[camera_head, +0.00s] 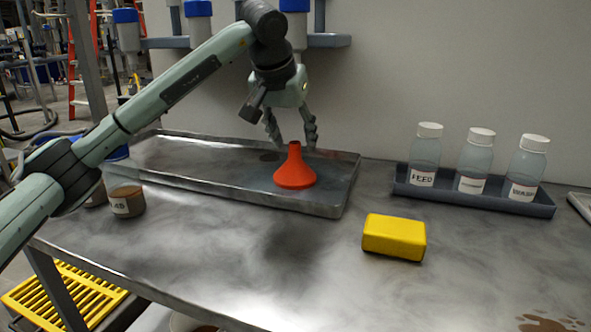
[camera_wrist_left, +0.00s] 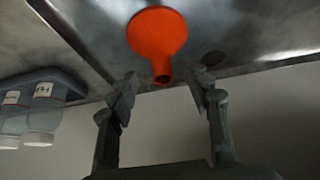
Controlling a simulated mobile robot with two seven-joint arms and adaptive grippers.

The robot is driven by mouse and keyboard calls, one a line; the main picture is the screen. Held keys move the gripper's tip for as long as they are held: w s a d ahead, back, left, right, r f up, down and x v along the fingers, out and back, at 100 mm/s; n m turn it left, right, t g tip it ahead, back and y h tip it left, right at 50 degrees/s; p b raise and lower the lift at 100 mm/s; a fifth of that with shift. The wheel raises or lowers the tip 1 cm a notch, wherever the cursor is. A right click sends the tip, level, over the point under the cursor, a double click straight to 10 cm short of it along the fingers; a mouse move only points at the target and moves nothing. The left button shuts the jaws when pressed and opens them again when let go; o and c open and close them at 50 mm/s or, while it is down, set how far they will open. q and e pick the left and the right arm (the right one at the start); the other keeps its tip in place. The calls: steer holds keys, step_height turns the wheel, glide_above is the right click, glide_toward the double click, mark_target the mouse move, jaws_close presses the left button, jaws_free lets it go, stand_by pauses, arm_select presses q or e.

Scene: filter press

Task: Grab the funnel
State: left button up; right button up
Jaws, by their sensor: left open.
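The orange-red funnel (camera_head: 295,168) stands spout up on the right end of the grey metal tray (camera_head: 215,182). My left gripper (camera_head: 291,133) is open just above and behind the funnel, with its fingers pointing down and spread apart. In the left wrist view the funnel (camera_wrist_left: 157,38) appears upside down, its spout pointing toward the gap between the fingertips (camera_wrist_left: 162,88). The fingers look apart from the funnel, and nothing is between them. My right gripper is not in view.
A yellow block (camera_head: 394,237) lies on the table right of the tray. A dark rack (camera_head: 475,194) holds three labelled bottles at the back right. A labelled jar (camera_head: 127,201) stands left of the tray. Blue-capped bottles hang on a wall shelf (camera_head: 330,40) behind my arm.

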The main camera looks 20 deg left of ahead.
mark_target(294, 143)
arm_select(q)
steer(key=x, duration=0.3)
steer(key=shift+w+f, duration=0.1)
steer(key=shift+w, duration=0.05)
jaws_close()
